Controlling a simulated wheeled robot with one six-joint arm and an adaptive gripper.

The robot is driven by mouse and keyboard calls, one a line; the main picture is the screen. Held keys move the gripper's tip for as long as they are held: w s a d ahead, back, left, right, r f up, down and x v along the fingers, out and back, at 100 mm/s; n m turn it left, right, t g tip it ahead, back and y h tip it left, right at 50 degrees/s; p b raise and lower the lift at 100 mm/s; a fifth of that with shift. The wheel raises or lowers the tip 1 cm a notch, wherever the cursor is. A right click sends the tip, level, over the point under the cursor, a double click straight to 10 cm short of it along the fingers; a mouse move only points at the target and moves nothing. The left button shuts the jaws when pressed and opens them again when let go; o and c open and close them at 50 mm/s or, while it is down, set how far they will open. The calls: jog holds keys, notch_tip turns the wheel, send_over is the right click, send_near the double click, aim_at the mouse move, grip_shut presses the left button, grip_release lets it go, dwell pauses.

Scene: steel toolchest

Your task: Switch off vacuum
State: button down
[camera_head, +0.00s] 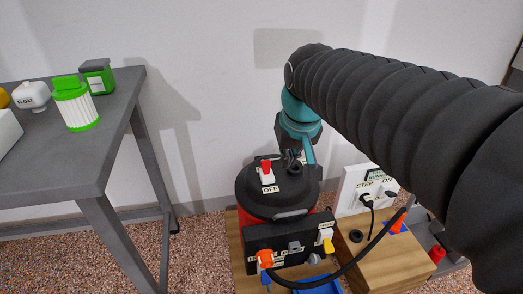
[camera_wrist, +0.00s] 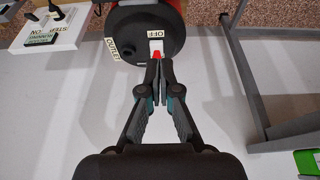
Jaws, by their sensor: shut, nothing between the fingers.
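The vacuum has a black round lid (camera_head: 246,186) on a red body, standing on the floor side of the room. On the lid is a white switch plate with a red lever (camera_head: 266,167) and an OFF label (camera_head: 270,189). The red lever (camera_wrist: 156,54) also shows in the wrist view, right at my fingertips. My gripper (camera_wrist: 160,64) is shut and empty, with its tips beside or against the lever; I cannot tell if they touch. In the head view my gripper (camera_head: 292,160) is over the lid, just right of the switch.
A black panel (camera_head: 262,238) with coloured plugs is in front of the vacuum. A white board (camera_head: 350,186) labelled STEP ON and a wooden box (camera_head: 398,262) stand to the right, with a black cable.

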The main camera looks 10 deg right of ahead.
jog(key=w+g, duration=0.1)
jog(key=w, duration=0.9)
jog(key=g, duration=0.3)
send_over(266, 170)
jog(key=w, duration=0.1)
notch_tip(266, 170, down, 6)
jog(key=w+f+g+p, duration=0.1)
jog(key=w+f, duration=0.6)
jog(key=f, duration=0.1)
jog(key=shift+w+d, duration=0.2)
jog(key=shift+d, duration=0.05)
jog(key=f, duration=0.6)
jog(key=s+f+b, duration=0.1)
jog(key=f, duration=0.3)
jog(key=shift+f, duration=0.1)
jog(key=shift+s+r, duration=0.7)
jog(key=shift+s, duration=0.3)
jog(key=shift+s+r, duration=0.25)
jog(key=shift+s, duration=0.5)
